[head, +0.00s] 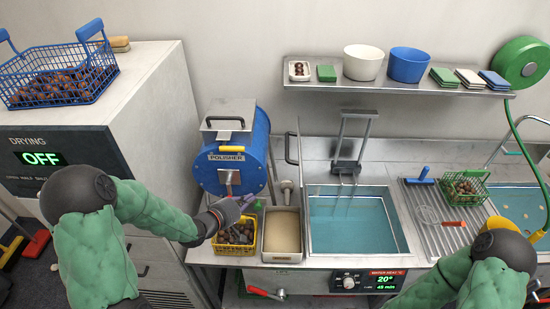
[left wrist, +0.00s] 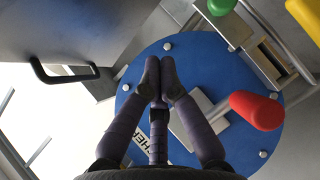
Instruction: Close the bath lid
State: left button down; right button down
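The bath (head: 395,247) is an open steel basin of teal water in the head view. Its lid (head: 299,150) stands upright at the bath's left side, seen nearly edge-on, with a dark handle on its left face. In the left wrist view the lid is a large grey panel (left wrist: 80,25) with a black bar handle (left wrist: 65,73) at upper left. My left gripper (head: 246,201) is in front of the polisher, left of and lower than the lid, apart from it. Its fingertips (left wrist: 161,68) are together with nothing between them. My right gripper is out of view.
The blue polisher (head: 258,145) stands left of the lid. Below it are a yellow crate (head: 234,249) and a beige-filled tray (head: 283,257). A red knob (left wrist: 258,110) is close to my left fingers. A metal rack (head: 347,166) with prongs stands at the bath's back.

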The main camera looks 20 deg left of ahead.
pick_arm(q)
notch_tip(320, 180, up, 14)
jog(key=s+a+t+h, duration=0.2)
jog(key=h, duration=0.1)
jog(key=w+d, duration=0.8)
jog(key=w, duration=0.1)
jog(key=shift+w+d+f, duration=0.2)
jog(key=shift+w+d, duration=0.05)
jog(key=shift+d, duration=0.1)
